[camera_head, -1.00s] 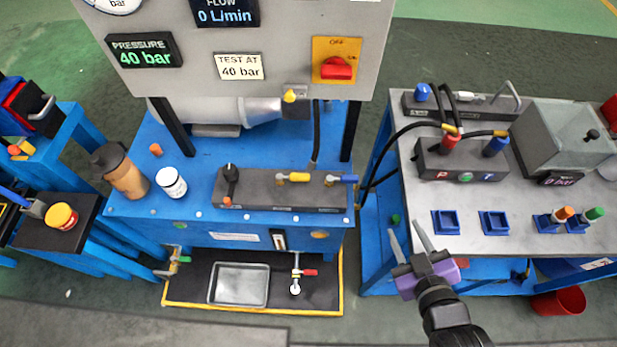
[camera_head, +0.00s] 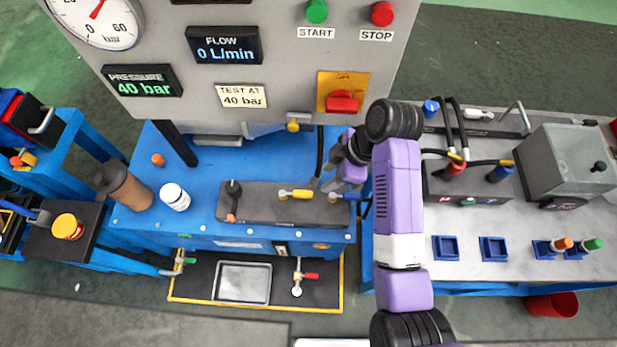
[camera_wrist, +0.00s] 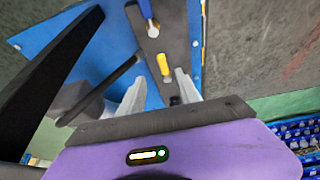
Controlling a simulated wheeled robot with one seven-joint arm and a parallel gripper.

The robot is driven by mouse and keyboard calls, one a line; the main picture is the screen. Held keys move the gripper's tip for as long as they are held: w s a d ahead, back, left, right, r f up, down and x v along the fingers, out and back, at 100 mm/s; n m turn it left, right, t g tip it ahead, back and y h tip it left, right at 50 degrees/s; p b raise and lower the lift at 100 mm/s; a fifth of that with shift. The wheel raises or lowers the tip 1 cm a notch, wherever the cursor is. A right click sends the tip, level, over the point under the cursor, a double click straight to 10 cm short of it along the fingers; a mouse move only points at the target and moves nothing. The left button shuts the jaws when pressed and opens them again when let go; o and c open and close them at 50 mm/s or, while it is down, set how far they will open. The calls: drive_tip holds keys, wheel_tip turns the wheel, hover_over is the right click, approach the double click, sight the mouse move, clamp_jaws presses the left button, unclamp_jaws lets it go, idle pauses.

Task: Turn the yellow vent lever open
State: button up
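The yellow vent lever (camera_head: 296,194) lies on the dark manifold block (camera_head: 262,207) on the blue bench, pointing sideways to the right. A blue lever (camera_head: 346,196) sits to its right and a black lever (camera_head: 233,190) to its left. My gripper (camera_head: 326,184) is close to the right end of the block, near the blue lever in the head view. In the wrist view my gripper (camera_wrist: 160,78) has its two fingers apart with nothing held. The yellow lever (camera_wrist: 163,64) shows between and just beyond the fingertips, and I see no contact.
A grey panel (camera_head: 290,90) with gauge, displays and red switch hangs above the bench. A yellow-tipped knob (camera_head: 293,125) and black hose are behind the block. A brown bottle (camera_head: 128,188) and white jar (camera_head: 174,196) stand left. A grey table (camera_head: 500,215) with fittings is right.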

sight(306, 193)
drive_tip(key=x, duration=0.7)
drive_tip(key=a+x, duration=0.1)
drive_tip(key=x, duration=0.3)
drive_tip(key=shift+s+f+p, duration=0.1)
drive_tip(key=shift+s+p, duration=0.1)
drive_tip(key=shift+p, duration=0.2)
clamp_jaws()
idle(1.0)
